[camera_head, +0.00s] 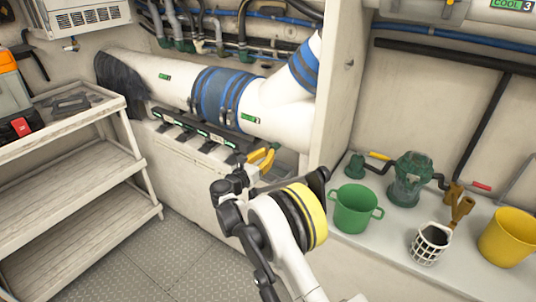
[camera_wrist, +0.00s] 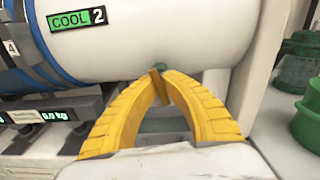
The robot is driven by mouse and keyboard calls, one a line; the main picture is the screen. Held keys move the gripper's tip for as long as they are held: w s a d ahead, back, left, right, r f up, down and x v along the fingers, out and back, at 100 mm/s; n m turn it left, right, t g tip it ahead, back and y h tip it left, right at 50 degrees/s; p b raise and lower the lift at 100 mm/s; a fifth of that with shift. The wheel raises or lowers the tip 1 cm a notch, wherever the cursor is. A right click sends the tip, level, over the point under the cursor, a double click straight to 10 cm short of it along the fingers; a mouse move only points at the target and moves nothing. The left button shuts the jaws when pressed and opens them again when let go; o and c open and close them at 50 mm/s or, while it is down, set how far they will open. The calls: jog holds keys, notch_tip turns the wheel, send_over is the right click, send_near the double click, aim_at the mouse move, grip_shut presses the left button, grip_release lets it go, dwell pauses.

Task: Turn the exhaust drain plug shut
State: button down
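The white exhaust pipe (camera_head: 180,82) with blue bands runs along the back wall; its underside and a "COOL 2" label fill the top of the wrist view (camera_wrist: 190,40). The drain plug (camera_wrist: 160,67) shows there as a small green piece under the pipe, with a brass-coloured tab below it. My gripper (camera_wrist: 161,77) has yellow fingers whose tips close in on either side of this tab, just under the pipe. In the head view my gripper (camera_head: 265,153) is below the pipe, and the plug is hidden. The plug's turn angle is hard to read.
A dark rail with small displays (camera_head: 195,130) lies left of my gripper. A white post (camera_head: 338,85) stands to the right. The right-hand bench holds a green pot (camera_head: 354,208), a white basket (camera_head: 430,243) and a yellow bucket (camera_head: 508,238). Shelves (camera_head: 75,170) stand at left.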

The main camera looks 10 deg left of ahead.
jog(key=m, duration=0.6)
jog(key=shift+s+f, duration=0.1)
jog(key=m, duration=0.6)
jog(key=shift+m, duration=0.4)
jog(key=m, duration=1.2)
jog(key=shift+m, duration=0.4)
jog(key=c, duration=1.1)
grip_release()
jog(key=shift+c, duration=0.2)
